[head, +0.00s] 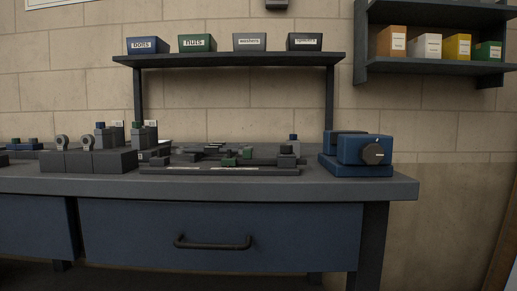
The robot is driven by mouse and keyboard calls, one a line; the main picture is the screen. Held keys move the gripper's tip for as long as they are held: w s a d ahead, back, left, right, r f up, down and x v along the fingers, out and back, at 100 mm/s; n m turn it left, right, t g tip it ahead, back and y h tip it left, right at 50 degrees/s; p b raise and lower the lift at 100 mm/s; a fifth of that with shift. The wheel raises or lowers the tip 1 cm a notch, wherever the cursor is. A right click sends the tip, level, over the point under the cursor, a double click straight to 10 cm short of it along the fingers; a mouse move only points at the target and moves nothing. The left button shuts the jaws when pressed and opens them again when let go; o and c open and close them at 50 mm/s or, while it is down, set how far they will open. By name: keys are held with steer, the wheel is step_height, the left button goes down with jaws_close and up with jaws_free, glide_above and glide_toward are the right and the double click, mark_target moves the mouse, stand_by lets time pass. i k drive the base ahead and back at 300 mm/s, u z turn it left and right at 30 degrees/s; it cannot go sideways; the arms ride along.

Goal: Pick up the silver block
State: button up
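Several small grey blocks stand on the workbench (350,186) in the head view, and I cannot tell which is the silver block. One grey block (286,150) stands at the right end of a low dark fixture (220,170). A grey block with a blue top (102,139) and a grey block with a green top (138,138) stand at the left, behind a dark box. My gripper is not in view.
The dark box (88,161) has two round-headed pieces on top. A blue vise-like device (364,150) with a dark knob sits at the bench's right end. A drawer handle (212,243) sticks out in front.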

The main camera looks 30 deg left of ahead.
mark_target(296, 143)
steer(key=u, duration=0.7)
steer(key=i, duration=0.65)
steer(key=u, duration=0.7)
